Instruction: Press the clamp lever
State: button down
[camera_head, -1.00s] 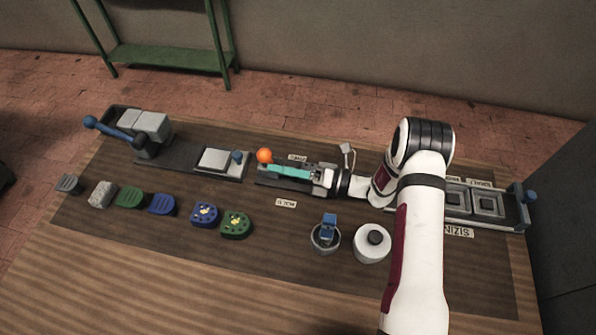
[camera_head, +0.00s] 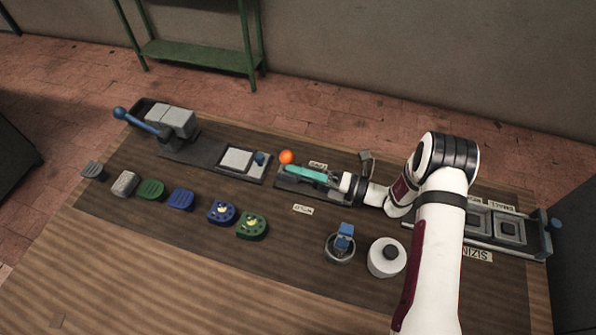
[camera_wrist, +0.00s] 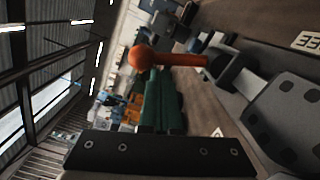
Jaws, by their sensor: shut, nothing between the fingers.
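The clamp lever has an orange ball knob (camera_head: 286,157) and stands at the middle station of the bench. In the wrist view its orange shaft (camera_wrist: 180,60) runs right from the ball to a grey bracket (camera_wrist: 238,76). My gripper (camera_head: 289,168) has long teal fingers, reaching left over the station with their tips close beside the ball. In the wrist view the green fingers (camera_wrist: 163,78) are together and empty, their tips just below the ball and shaft. I cannot tell whether they touch the lever. My gripper hides part of the station base (camera_head: 310,192).
To the left stands a press with a blue-knobbed lever (camera_head: 140,123) and a grey plate (camera_head: 240,160). Several heel-shaped pieces lie in front, including a green one (camera_head: 252,227). A ring with a blue part (camera_head: 343,237) and a white round container (camera_head: 387,258) stand front right.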

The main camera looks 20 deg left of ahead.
jog(key=w+m, duration=0.1)
jog(key=m, duration=0.1)
jog(key=w+r+m, duration=0.1)
jog(key=w+m, duration=0.1)
jog(key=m, duration=0.1)
jog(key=w+m, duration=0.2)
jog(key=shift+w+r+m, duration=0.25)
jog(key=shift+m, duration=0.15)
jog(key=shift+w, duration=0.15)
dwell(0.5)
jog(key=d, duration=1)
jog(key=shift+s, duration=0.25)
jog(key=shift+r, duration=0.15)
